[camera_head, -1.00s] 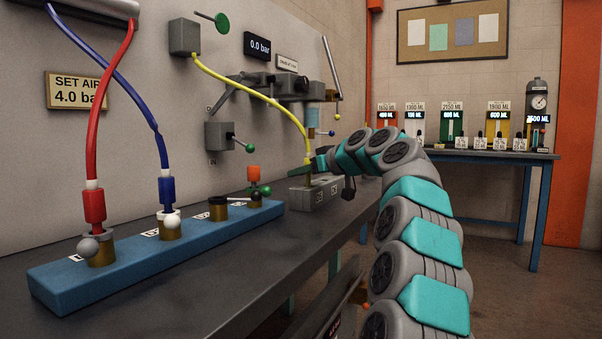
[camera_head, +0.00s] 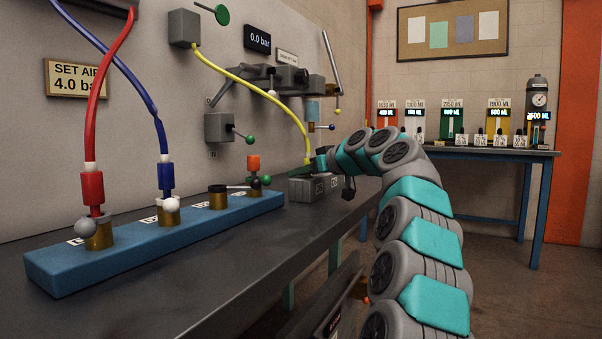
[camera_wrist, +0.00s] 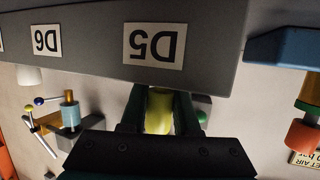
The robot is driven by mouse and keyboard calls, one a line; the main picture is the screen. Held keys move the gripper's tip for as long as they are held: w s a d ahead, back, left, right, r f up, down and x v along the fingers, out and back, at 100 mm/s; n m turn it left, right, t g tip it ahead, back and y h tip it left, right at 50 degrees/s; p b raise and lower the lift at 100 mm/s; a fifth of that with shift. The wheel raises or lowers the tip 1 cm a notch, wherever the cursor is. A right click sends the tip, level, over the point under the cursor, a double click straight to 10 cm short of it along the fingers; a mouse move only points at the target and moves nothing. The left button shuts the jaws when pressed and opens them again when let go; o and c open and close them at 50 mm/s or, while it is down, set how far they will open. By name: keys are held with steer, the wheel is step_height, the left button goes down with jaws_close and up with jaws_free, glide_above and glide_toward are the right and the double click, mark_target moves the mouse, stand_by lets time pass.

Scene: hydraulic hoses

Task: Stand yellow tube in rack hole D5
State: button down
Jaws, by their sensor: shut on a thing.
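The yellow tube (camera_head: 252,91) hangs in a curve from a grey wall box and runs down to my gripper (camera_head: 310,167) at the grey rack (camera_head: 302,190). In the wrist view, which is upside down, the gripper (camera_wrist: 160,112) is shut on the tube's yellow end piece (camera_wrist: 159,108), close to the rack (camera_wrist: 85,50). The end piece lines up with the D5 label (camera_wrist: 155,45); its tip is hidden behind the rack's front face. I cannot tell whether the tip is inside the hole.
A blue block (camera_head: 150,240) on the bench holds a red hose (camera_head: 97,100) and a blue hose (camera_head: 130,75). The front bench top (camera_head: 240,250) is clear.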

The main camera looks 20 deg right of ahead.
steer(key=shift+f, duration=0.2)
steer(key=c, duration=0.6)
jaws_free()
steer(key=shift+s, duration=0.15)
steer(key=v, duration=0.6)
steer(key=shift+s+d+r, duration=0.2)
steer(key=shift+s+r, duration=0.1)
steer(key=shift+r, duration=0.05)
steer(key=shift+s+r, duration=0.1)
steer(key=shift+s, duration=0.35)
